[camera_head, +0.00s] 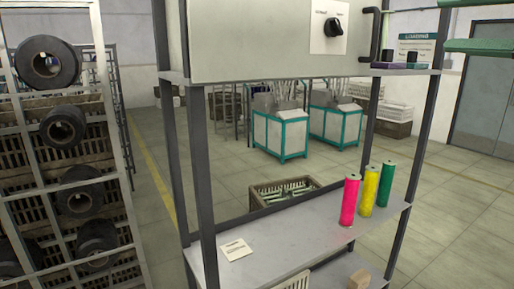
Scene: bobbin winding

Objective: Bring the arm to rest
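Neither of my arms nor my grippers show in the head view. A grey metal bench frame (207,170) stands close in front. On its shelf (280,240) three bobbins stand upright at the right: a pink one (350,200), a yellow one (369,191) and a green one (386,184). A white paper label (236,250) lies at the shelf's left. Above is a grey cabinet (260,40) with a black rotary knob (334,27).
A rack (110,135) with black rolls (64,127) stands at the left. A crate (285,190) sits behind the shelf. Teal-framed bins (280,135) stand further back. Open floor (455,215) lies to the right.

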